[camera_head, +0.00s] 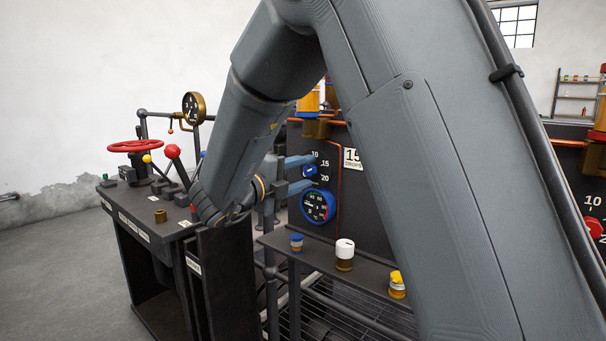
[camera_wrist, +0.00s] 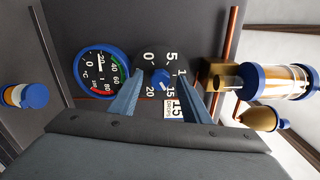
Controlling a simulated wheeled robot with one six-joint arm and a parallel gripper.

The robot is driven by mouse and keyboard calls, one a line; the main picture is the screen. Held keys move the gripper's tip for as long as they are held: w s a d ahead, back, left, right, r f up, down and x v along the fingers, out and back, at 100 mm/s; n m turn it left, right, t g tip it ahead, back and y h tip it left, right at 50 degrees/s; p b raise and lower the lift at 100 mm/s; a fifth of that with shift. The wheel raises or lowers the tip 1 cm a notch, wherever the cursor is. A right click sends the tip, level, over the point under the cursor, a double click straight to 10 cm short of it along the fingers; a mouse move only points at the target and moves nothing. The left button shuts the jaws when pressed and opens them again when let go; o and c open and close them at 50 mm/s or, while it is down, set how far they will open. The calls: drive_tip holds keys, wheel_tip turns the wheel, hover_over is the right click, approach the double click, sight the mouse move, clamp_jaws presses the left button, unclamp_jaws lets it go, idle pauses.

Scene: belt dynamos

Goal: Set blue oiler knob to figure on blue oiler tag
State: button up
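The blue oiler knob (camera_head: 309,171) sits on a dark panel, on a round dial with white figures. It also shows in the wrist view (camera_wrist: 161,79), between my fingers. I cannot tell for sure which figure it points to. The white blue oiler tag (camera_head: 352,158) beside it reads 15 DROPS; it is partly hidden in the wrist view (camera_wrist: 173,109). My gripper (camera_wrist: 158,88) is open, its two blue fingers apart on either side of the knob, with gaps visible. In the head view the fingers reach toward the dial from the left.
A blue-rimmed gauge (camera_head: 318,206) is just below the dial. An oiler with a blue cap (camera_wrist: 275,82) is above it. A shelf (camera_head: 318,258) below holds small capped jars. A red knob (camera_head: 593,227) is on the right panel. A lever bench with a red handwheel (camera_head: 136,146) stands left.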

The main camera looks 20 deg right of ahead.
drive_tip(key=v, duration=0.8)
drive_tip(key=shift+w, duration=0.1)
